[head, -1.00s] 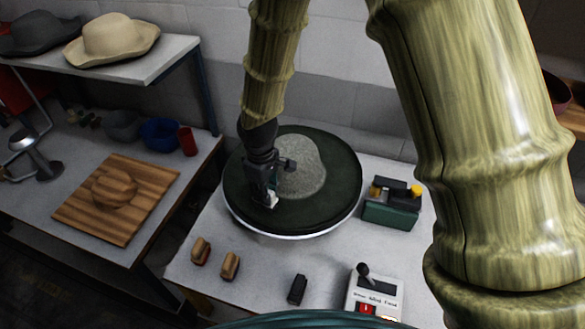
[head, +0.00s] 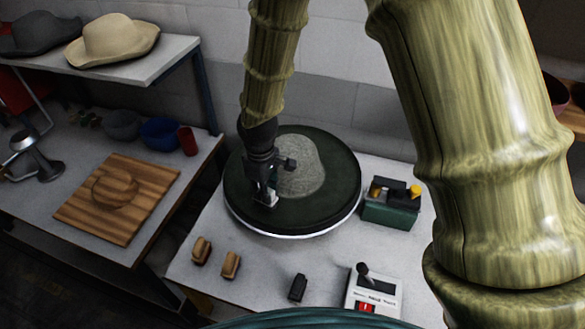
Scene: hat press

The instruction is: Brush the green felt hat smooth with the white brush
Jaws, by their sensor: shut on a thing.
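The felt hat (head: 330,203) is dark green at its wide brim, and its crown (head: 304,166) looks pale grey. It sits on a round plate with a white rim (head: 290,235) on the table. My gripper (head: 269,194) points down over the left front part of the brim, left of the crown. It is shut on the white brush (head: 271,199), of which only a small pale part shows at the fingertips. The brush is at or just above the brim; I cannot tell whether it touches. My gripper and wrist hide part of the crown's left side.
Two wooden brushes (head: 201,250) (head: 230,265) and a black one (head: 298,288) lie in front. A green box (head: 391,207) stands right, a lever control box (head: 375,295) front right. Hats (head: 113,39) sit on the left shelf above a wooden board (head: 118,195).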

